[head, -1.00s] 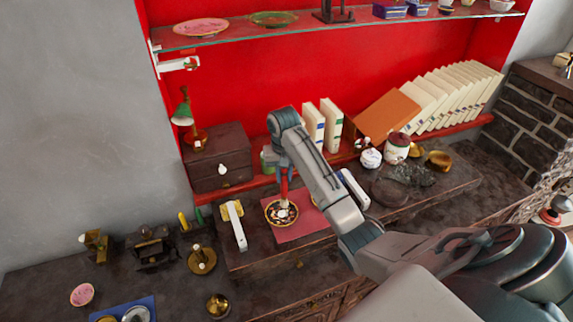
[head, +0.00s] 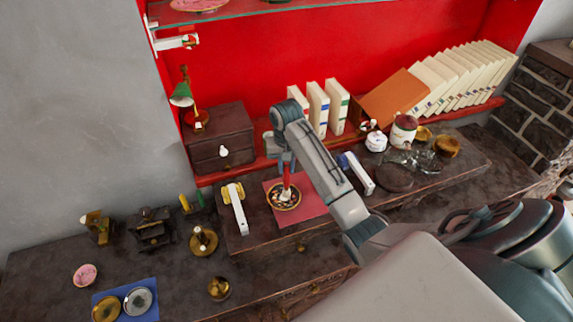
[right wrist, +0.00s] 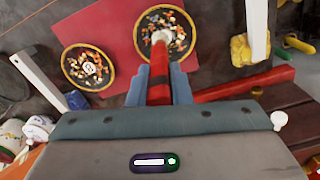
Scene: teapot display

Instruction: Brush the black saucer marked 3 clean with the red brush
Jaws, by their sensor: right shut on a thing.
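My right gripper (head: 284,164) is shut on the red brush (right wrist: 159,75) and holds it handle up, bristles down. The pale bristles are over the middle of a dark saucer with a gold rim (head: 284,206) and orange and white bits on it; they appear to touch it. This saucer also shows in the right wrist view (right wrist: 150,47), its centre hidden by the bristles. A second dark saucer (right wrist: 75,65) with similar bits and a white centre mark lies beside it; I cannot read the mark. My arm hides it in the head view. My left gripper is out of view.
Both saucers lie on a red mat (head: 312,207). White stands (head: 237,212) (head: 359,174) flank the mat. A dark drawer box (head: 221,139) and upright books (head: 318,108) stand behind. A lidded jar (head: 403,131) is to the right.

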